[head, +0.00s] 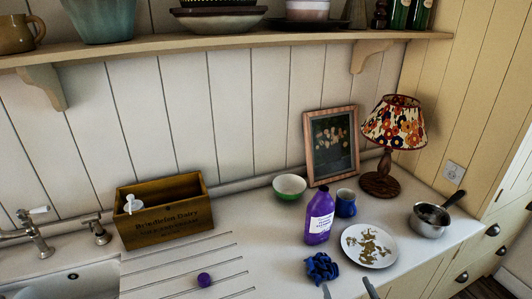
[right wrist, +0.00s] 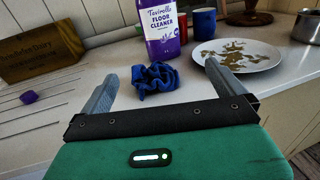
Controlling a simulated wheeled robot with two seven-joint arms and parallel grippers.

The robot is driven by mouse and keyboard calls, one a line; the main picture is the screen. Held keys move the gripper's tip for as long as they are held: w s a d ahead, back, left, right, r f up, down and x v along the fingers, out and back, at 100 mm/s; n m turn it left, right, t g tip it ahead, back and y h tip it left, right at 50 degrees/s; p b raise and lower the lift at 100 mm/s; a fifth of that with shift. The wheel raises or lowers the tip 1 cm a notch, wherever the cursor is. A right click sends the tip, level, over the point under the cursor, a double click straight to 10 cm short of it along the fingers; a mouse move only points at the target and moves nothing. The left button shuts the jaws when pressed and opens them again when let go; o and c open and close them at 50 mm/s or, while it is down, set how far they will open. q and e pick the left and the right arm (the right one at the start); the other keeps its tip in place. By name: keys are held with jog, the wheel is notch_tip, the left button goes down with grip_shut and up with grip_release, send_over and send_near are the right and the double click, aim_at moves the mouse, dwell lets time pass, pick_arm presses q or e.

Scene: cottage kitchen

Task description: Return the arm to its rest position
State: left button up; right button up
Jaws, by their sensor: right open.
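My right gripper (head: 348,291) shows at the bottom edge of the head view, over the front of the worktop. In the right wrist view its two fingers (right wrist: 160,72) stand wide apart with nothing between the tips. A crumpled blue cloth (head: 322,267) lies on the worktop just beyond the fingers, apart from them; it also shows in the right wrist view (right wrist: 155,80). My left gripper is in neither view.
Beyond the cloth stand a purple floor cleaner bottle (head: 319,217), a blue mug (head: 345,203) and a plate with brown scraps (head: 350,251). A saucepan (head: 430,221) and lamp (head: 381,183) are right. A wooden box (head: 165,210) and purple piece (head: 204,280) are left.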

jog(key=s+a+n+g+y, duration=0.2)
jog(key=s+a+n+g, duration=0.3)
jog(key=n, duration=0.7)
jog(key=s+a+n+g+y, duration=0.35)
jog(key=s+n, duration=0.45)
jog(key=n, duration=0.4)
jog(key=s+d+f+n+g+h, duration=0.1)
jog(key=s+d+n+g+h, duration=0.65)
jog(key=s+n, duration=0.5)
notch_tip(320, 180, down, 34)
jog(key=s+d+b, duration=0.2)
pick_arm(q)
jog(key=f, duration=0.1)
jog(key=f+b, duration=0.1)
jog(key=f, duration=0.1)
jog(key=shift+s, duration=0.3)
pick_arm(e)
jog(key=s+d+f, duration=0.3)
jog(key=s+f, duration=1.5)
jog(key=f, duration=0.2)
jog(key=shift+s+g+h, duration=0.25)
jog(key=shift+g+h, duration=0.05)
jog(key=shift+g, duration=0.1)
